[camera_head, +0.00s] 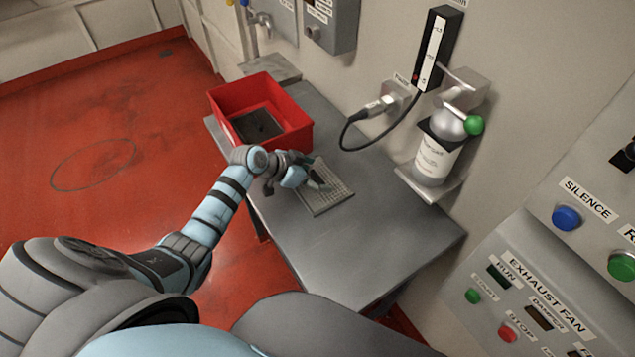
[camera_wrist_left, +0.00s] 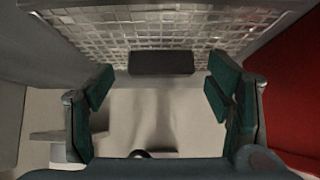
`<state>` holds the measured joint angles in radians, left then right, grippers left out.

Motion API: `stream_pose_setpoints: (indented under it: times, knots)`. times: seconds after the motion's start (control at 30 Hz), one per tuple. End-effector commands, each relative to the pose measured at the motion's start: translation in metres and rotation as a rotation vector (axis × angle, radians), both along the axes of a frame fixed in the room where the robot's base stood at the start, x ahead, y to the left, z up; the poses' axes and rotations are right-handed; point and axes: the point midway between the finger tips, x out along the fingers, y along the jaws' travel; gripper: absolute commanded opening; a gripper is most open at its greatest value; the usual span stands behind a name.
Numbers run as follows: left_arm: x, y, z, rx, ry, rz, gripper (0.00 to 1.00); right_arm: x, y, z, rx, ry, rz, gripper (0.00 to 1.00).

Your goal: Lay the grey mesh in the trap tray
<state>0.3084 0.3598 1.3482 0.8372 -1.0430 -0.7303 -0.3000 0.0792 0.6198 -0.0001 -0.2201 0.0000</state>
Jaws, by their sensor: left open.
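The grey mesh (camera_head: 331,201) is a flat, pale grid panel lying on the grey bench, in front of the red tray. In the left wrist view the mesh (camera_wrist_left: 160,30) fills the top, with a dark block (camera_wrist_left: 162,63) at its near edge. My left gripper (camera_head: 310,180) is over the far end of the mesh, partly covering it. In the left wrist view its green-padded fingers (camera_wrist_left: 162,93) stand apart on either side of the dark block, with nothing between them. The red tray (camera_head: 290,133) is open-topped and holds a dark flat piece (camera_head: 257,125). My right gripper is not in view.
The grey bench (camera_head: 375,240) is clear to the right of the mesh. A bottle (camera_head: 437,155) with a green knob stands on a wall shelf, beside a black cable and plug (camera_head: 375,108). Control panels with buttons (camera_head: 566,218) are at the right.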

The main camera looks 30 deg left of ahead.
Motion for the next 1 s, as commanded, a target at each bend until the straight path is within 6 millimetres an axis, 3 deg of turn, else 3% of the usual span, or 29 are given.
stream_pose_setpoints:
  times: [0.07,0.5,0.77,0.87,1.0]
  knots:
    - [0.000,0.000,0.000,0.000,0.000,0.000,0.70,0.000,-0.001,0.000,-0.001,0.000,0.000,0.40]
    - [0.000,0.000,0.001,-0.001,0.000,0.001,0.00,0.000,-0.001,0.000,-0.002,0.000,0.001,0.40]
    - [0.000,0.001,0.004,-0.001,0.000,0.001,0.00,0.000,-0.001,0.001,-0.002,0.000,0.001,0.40]
    - [0.000,0.001,0.014,0.000,-0.002,0.000,0.00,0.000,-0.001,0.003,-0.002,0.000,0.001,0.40]
    - [0.001,0.001,0.047,0.003,-0.006,-0.001,0.00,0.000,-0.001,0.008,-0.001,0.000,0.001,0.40]
